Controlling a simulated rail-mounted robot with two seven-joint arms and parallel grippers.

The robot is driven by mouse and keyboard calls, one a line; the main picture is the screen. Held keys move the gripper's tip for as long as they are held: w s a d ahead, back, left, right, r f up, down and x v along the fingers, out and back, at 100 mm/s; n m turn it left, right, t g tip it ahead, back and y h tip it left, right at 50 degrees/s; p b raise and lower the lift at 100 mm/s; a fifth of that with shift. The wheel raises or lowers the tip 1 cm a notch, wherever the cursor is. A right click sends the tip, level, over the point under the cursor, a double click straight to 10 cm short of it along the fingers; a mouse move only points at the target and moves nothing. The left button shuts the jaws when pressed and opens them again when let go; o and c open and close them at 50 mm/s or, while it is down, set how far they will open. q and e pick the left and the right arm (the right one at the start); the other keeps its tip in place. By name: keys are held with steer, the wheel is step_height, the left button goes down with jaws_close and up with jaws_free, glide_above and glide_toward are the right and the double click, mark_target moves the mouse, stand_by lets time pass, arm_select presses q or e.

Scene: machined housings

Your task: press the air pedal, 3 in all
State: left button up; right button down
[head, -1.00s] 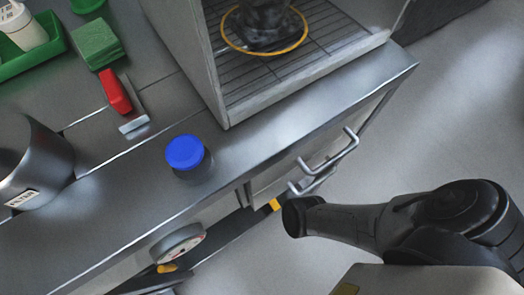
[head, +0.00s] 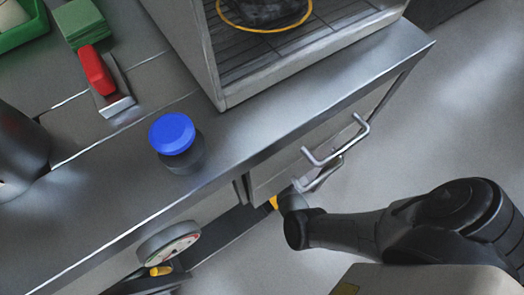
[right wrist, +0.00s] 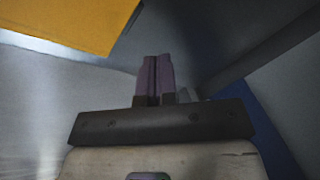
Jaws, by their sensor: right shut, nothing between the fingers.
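No air pedal can be made out for certain. A yellow-orange surface (right wrist: 70,22) fills the upper left of the right wrist view, and I cannot tell whether it is part of the pedal. In the head view a small yellow piece (head: 273,202) shows low by the cabinet, partly behind my right arm. My right gripper (right wrist: 155,60) has its two fingers together, with nothing between them. It points into a shadowed space, with the yellow surface ahead and to the left; contact is not visible. In the head view its fingers are hidden below the arm. My left gripper is not in view.
Cabinet handles (head: 338,142) and a round gauge (head: 168,243) stick out at the front. Open floor (head: 450,120) lies right.

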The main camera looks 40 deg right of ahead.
steer(key=shift+s+a+f, duration=0.1)
steer(key=shift+s+f, duration=0.1)
steer(key=shift+f, duration=0.25)
steer(key=shift+s+a+f, duration=0.1)
steer(key=shift+s+f, duration=0.1)
steer(key=shift+f, duration=0.25)
steer(key=shift+d, duration=0.1)
stand_by(0.4)
stand_by(0.7)
steer(key=shift+f, duration=0.15)
steer(key=shift+s+f, duration=0.2)
steer(key=shift+f, duration=0.05)
